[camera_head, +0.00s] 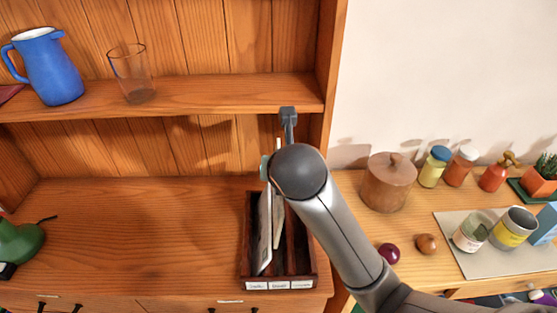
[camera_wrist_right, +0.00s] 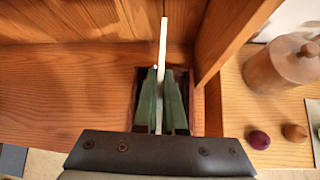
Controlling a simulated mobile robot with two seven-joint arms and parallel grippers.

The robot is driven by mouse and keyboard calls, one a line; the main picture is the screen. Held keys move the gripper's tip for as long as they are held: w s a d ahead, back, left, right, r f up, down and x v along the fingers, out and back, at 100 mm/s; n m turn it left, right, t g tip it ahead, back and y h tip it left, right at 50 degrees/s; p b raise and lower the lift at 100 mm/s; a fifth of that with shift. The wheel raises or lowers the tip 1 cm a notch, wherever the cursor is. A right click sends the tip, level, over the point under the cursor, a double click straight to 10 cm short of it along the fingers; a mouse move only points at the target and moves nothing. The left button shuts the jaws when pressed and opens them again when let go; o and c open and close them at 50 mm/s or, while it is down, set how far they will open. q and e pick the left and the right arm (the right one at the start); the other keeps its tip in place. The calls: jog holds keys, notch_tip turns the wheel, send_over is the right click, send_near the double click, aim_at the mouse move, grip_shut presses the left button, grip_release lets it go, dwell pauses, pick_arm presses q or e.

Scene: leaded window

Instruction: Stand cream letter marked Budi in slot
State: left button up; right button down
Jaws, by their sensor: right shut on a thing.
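A dark wooden letter rack (camera_head: 307,262) stands at the right end of the dresser's lower surface, with narrow slots and small white labels on its front. A pale letter (camera_head: 265,235) leans in its left slot. My right gripper (camera_wrist_right: 162,78) is over the rack, its green fingers shut on a thin cream letter (camera_wrist_right: 163,45) seen edge-on and upright. In the head view my arm hides the fingers and part of the held letter. Its lower end appears at or within the rack, but I cannot tell how deep. No name on it is readable. My left gripper is not in view.
The dresser's side post (camera_head: 328,80) rises close by the rack. A shelf with a blue jug (camera_head: 52,70) and a glass (camera_head: 132,75) runs above. A lidded wooden pot (camera_head: 389,185), an onion (camera_head: 389,253) and jars stand right. The lower surface left of the rack is mostly clear.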

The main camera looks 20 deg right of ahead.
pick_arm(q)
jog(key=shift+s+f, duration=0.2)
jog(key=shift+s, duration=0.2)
pick_arm(e)
jog(key=shift+s, duration=0.1)
jog(key=shift+f, duration=0.1)
pick_arm(q)
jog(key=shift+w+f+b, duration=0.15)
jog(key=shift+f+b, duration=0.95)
jog(key=shift+b, duration=0.05)
pick_arm(e)
notch_tip(320, 180, down, 12)
jog(key=c, duration=0.9)
grip_release()
